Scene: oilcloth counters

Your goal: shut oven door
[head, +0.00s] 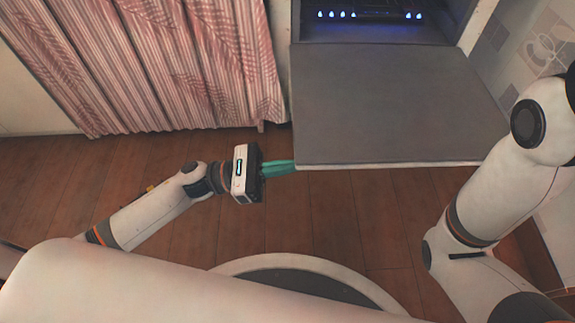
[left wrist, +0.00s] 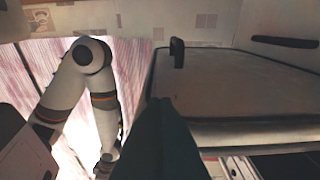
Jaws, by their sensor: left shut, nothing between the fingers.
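The oven door (head: 392,105) is open, lowered to about level, with its grey inner face up in the head view. The oven (head: 375,30) is behind it at the top. My left gripper (head: 292,166) is shut and empty, its teal fingers pointing right at the door's near left corner. I cannot tell whether the tips touch the door or pass under its edge. In the left wrist view the shut fingers (left wrist: 160,112) point toward a pale panel (left wrist: 235,85), seemingly the door. My right gripper is out of view; only its arm shows at the right.
A pink patterned curtain (head: 150,65) hangs left of the oven. Blue lights (head: 365,15) glow inside the oven. The wooden floor (head: 330,215) in front of the door is clear apart from my own base. A patterned wall (head: 530,50) is at the right.

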